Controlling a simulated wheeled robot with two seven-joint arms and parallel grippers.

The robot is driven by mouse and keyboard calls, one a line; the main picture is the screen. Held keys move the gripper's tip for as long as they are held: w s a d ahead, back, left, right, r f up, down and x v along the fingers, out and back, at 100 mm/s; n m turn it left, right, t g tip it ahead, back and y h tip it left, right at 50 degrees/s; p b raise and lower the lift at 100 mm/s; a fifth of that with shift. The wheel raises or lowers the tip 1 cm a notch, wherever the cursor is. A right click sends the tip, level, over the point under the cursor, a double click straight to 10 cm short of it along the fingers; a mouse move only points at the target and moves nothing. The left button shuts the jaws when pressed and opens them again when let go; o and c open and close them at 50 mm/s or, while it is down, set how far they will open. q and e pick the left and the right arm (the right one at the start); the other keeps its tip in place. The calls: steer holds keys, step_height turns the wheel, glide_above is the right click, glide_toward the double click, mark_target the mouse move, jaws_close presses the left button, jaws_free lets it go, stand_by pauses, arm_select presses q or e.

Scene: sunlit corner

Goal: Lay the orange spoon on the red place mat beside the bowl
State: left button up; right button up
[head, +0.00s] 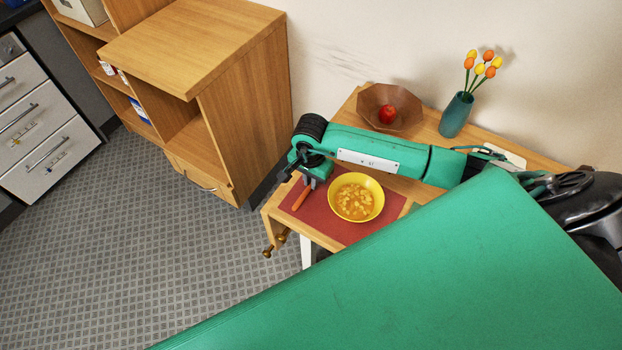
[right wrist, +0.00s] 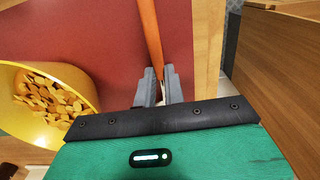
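The orange spoon (head: 300,199) is over the left part of the red place mat (head: 344,229), left of the yellow bowl (head: 372,187). In the right wrist view the spoon (right wrist: 150,38) runs away from between my right gripper's fingertips (right wrist: 159,76), which close in on both its sides. The right gripper (head: 312,182) points down over the mat's left side. Whether the spoon touches the mat is unclear. The bowl (right wrist: 40,128) holds food pieces and stands on the mat. My left gripper is out of view.
A brown bowl (head: 408,117) with a red apple (head: 387,113) and a teal vase of tulips (head: 456,115) stand at the back of the wooden table (head: 430,128). A wooden shelf unit (head: 245,120) stands to the left. My green bodywork hides the table's front right.

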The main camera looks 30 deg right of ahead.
steer(key=o, duration=0.4)
